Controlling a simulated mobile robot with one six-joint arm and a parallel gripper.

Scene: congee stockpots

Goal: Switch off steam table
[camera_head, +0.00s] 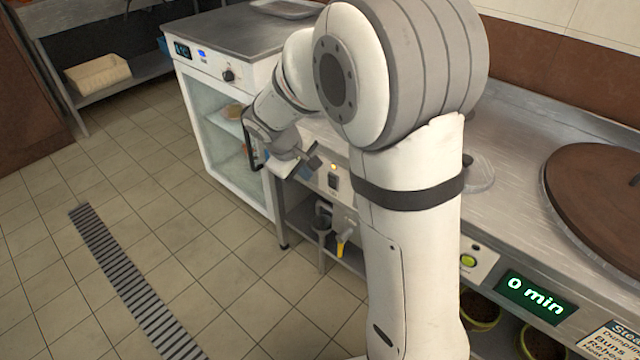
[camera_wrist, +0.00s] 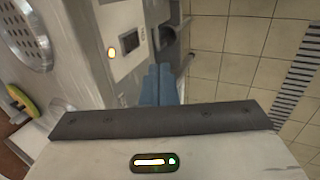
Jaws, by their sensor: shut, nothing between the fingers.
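The steam table's front panel carries a glowing orange lamp (camera_head: 333,166) with a dark rocker switch (camera_head: 333,184) below it. In the wrist view the same lamp (camera_wrist: 111,52) is lit and sits left of my fingers. My gripper (camera_head: 309,167) is shut and empty, just left of the panel in the head view. In the wrist view its blue-grey fingertips (camera_wrist: 159,72) are together, beside the panel. A gap or contact with the panel cannot be told. The switch's position is too small to read.
A white glass-front cabinet (camera_head: 228,130) stands at the left, beside the counter. A tap with a yellow handle (camera_head: 341,243) hangs below the panel. A green button (camera_head: 468,261) and a "0 min" display (camera_head: 536,297) are to the right. The tiled floor (camera_head: 240,290) is open.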

